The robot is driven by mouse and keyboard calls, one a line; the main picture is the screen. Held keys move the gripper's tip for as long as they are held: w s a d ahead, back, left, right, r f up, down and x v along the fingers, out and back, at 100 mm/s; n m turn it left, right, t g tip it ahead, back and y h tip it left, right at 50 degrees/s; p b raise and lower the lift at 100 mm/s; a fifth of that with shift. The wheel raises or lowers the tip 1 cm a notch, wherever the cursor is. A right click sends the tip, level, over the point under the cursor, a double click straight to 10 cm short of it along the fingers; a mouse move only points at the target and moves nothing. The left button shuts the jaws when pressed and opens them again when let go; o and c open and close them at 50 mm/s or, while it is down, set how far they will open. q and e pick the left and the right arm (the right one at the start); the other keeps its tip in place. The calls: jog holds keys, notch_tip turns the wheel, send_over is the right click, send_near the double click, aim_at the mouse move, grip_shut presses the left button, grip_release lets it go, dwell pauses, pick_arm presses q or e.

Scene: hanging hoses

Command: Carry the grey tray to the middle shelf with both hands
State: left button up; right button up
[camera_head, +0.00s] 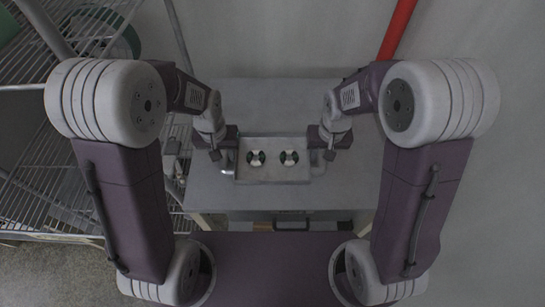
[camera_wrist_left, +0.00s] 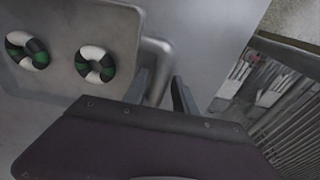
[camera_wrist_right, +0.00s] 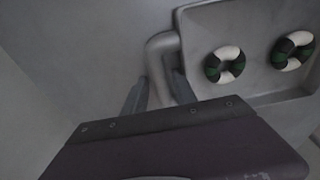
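The grey tray (camera_head: 272,180) lies on a grey table, with a bent tube handle at each end. Two white, black and green rings (camera_head: 256,158) (camera_head: 289,158) lie in it. My left gripper (camera_head: 215,154) is at the tray's left handle; in the left wrist view its fingers (camera_wrist_left: 162,92) stand apart near the handle (camera_wrist_left: 158,62). My right gripper (camera_head: 331,153) is at the right handle; in the right wrist view its fingers (camera_wrist_right: 160,92) are apart with the handle (camera_wrist_right: 160,58) reaching between them. Neither gripper visibly clamps the tray.
A wire shelf rack (camera_head: 45,165) stands along the left, close to the table (camera_head: 345,200). A red pipe (camera_head: 397,30) runs at the back right. The table around the tray is clear.

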pick_arm(q)
grip_shut()
pick_arm(e)
grip_shut()
pick_arm(q)
jog(key=shift+r, duration=0.1)
pick_arm(e)
jog(key=shift+r, duration=0.1)
dwell(0.9)
